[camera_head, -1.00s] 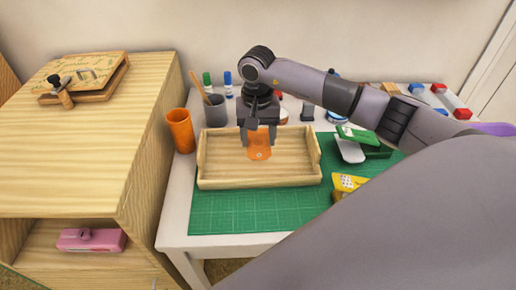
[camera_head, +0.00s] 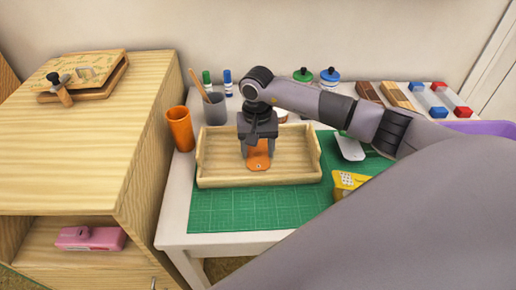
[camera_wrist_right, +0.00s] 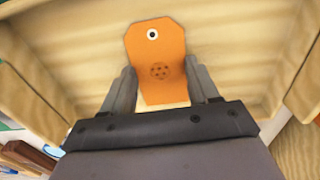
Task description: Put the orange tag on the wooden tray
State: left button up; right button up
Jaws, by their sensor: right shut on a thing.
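The orange tag (camera_head: 258,162) is between the fingers of my right gripper (camera_head: 258,147), inside the outline of the wooden tray (camera_head: 213,180). In the right wrist view the tag (camera_wrist_right: 155,50), with a white-ringed hole near one end, is pinched between the two fingers of the right gripper (camera_wrist_right: 163,90). The tray floor (camera_wrist_right: 225,40) lies behind it. The tag is low over or touching the tray floor; I cannot tell which. The left gripper is not in view.
The tray stands on a green mat (camera_head: 240,210) on a white table. An orange cup (camera_head: 180,128) and a grey pencil cup (camera_head: 215,112) stand at its left and behind. A yellow item (camera_head: 347,184) lies to the right. A wooden cabinet (camera_head: 80,140) stands at the left.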

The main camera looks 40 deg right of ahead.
aim_at(257, 155)
jog(key=shift+s+f, duration=0.25)
jog(key=shift+f, duration=0.35)
jog(key=o, duration=1)
jog(key=shift+f, duration=0.1)
jog(key=shift+a, duration=0.1)
jog(key=shift+r+p, duration=0.55)
jog(key=r, duration=1.2)
jog(key=shift+w+r, duration=0.25)
